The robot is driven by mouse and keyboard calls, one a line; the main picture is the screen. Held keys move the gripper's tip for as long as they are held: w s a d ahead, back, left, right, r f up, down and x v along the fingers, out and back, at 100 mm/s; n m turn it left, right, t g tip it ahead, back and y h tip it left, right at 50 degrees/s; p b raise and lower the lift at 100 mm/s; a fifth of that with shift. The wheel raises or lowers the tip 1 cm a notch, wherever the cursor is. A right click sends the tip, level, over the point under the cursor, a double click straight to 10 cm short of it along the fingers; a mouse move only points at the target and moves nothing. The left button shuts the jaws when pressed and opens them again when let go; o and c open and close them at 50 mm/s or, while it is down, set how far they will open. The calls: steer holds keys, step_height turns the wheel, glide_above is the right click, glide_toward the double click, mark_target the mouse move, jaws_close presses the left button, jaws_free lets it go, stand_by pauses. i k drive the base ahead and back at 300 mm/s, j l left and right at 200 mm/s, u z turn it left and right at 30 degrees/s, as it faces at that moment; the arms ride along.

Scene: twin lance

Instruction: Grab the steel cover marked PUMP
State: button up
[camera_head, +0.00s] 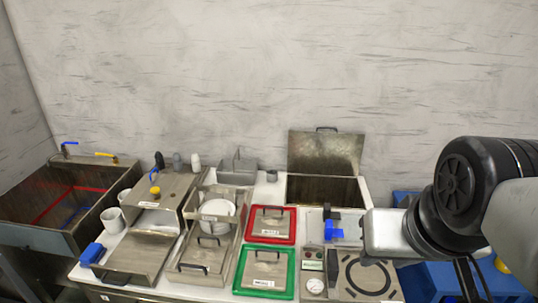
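Two steel covers with black handles lie at the front centre, one in a red-rimmed tray (249,240) and one in a green-rimmed tray (238,284). Each cover, the red-tray one (283,220) and the green-tray one (265,266), carries a small white label. The print is too small to read, so I cannot tell which is marked PUMP. My gripper (376,252) is at the right, above the panel with a dial and a black ring, apart from both covers.
A dial panel (340,290) lies right of the trays, with a blue piece (333,231) behind it. An open steel box with raised lid (325,152) stands at the back. White dishes (217,209), mugs (112,219) and a sink (38,236) are left. Blue crates (437,282) stand right.

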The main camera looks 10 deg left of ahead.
mark_target(211, 253)
steer(key=l, duration=0.55)
steer(key=i+l, duration=0.1)
steer(key=l, duration=0.45)
steer(key=l+u, duration=0.4)
steer(key=l, duration=0.55)
steer(key=u, duration=1.6)
steer(key=i+j+z, duration=0.1)
steer(key=z, duration=0.35)
steer(key=i+j+z, duration=0.1)
steer(key=z, duration=0.35)
steer(key=j+z, duration=0.25)
steer(key=z, duration=0.2)
steer(key=i+j+z, duration=0.25)
steer(key=j, duration=0.3)
steer(key=j+z, duration=0.25)
steer(key=j, duration=0.25)
steer(key=j+z, duration=0.15)
steer(key=j, duration=0.95)
